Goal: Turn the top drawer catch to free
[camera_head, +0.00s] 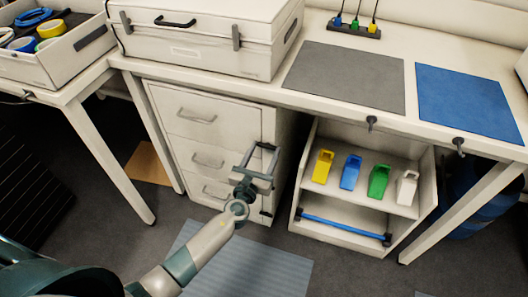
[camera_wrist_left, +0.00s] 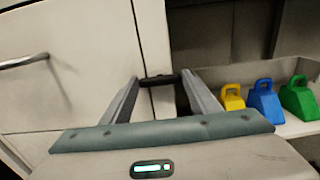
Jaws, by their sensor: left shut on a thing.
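The white drawer cabinet (camera_head: 155,100) stands under the bench, its drawers closed. The top drawer (camera_head: 225,120) has a grey bar handle. A small black catch (camera_wrist_left: 160,80) lies across the cabinet's right front edge in the left wrist view. In the head view it is a dark bar (camera_head: 267,146) at the fingertips. My left gripper (camera_head: 261,150) reaches the cabinet's right edge and is shut on the catch. In the left wrist view, the fingers (camera_wrist_left: 160,92) stand at either end of the catch. My right gripper is not in view.
An open shelf unit (camera_head: 292,215) right of the cabinet holds yellow (camera_head: 323,166), blue (camera_head: 350,172), green (camera_head: 378,181) and white (camera_head: 407,187) scoop-like pieces. A large case (camera_head: 190,50) sits on the bench above. A striped mat (camera_head: 270,270) lies on the floor.

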